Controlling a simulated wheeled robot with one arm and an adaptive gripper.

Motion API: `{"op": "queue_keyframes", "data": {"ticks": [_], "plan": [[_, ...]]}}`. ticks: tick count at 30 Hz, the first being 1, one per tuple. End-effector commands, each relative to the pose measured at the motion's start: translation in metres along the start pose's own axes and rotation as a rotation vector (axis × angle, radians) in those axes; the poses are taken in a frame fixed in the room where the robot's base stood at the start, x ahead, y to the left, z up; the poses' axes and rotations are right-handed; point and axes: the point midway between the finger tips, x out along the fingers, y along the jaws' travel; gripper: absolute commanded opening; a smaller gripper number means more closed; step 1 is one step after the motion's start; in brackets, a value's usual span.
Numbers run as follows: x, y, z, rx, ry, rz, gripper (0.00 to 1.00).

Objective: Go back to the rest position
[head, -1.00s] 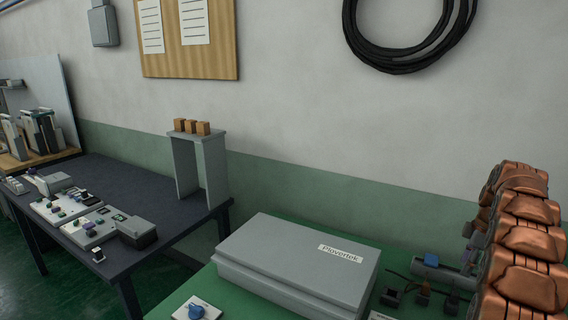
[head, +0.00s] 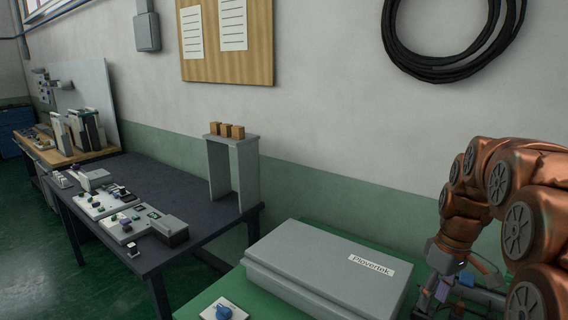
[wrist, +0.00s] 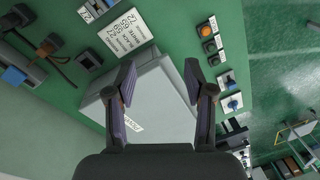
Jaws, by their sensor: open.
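My gripper (wrist: 160,90) is open and empty in the wrist view, with its two dark fingers apart above the grey box (wrist: 168,98). In the head view my gripper (head: 445,285) is at the lower right, partly hidden behind my copper-coloured arm. The grey box (head: 320,265), labelled "Plovertek", is shut and lies on the green bench (head: 235,290) left of my gripper.
A dark table (head: 165,188) with several small devices and a grey stand (head: 233,170) with wooden blocks stands to the left. The wrist view shows a printed plate (wrist: 126,31), buttons (wrist: 206,29) and a blue knob (wrist: 232,104) around the box. Green floor lies beyond.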

Motion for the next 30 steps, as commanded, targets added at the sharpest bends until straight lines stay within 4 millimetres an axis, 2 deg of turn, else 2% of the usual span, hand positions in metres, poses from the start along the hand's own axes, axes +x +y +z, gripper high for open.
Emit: {"op": "queue_keyframes", "data": {"ticks": [1, 3, 8, 15, 24, 30], "plan": [[-0.001, -0.017, 0.005, 0.016, -0.004, 0.003, 0.53], [0.001, -0.038, 0.013, 0.047, -0.016, 0.001, 0.53], [0.006, -0.083, 0.034, 0.118, -0.039, 0.006, 0.53], [0.021, -0.143, 0.073, 0.226, -0.068, 0.02, 0.53], [0.049, -0.204, 0.134, 0.361, -0.101, 0.047, 0.53], [0.066, -0.227, 0.166, 0.429, -0.114, 0.064, 0.53]]}}
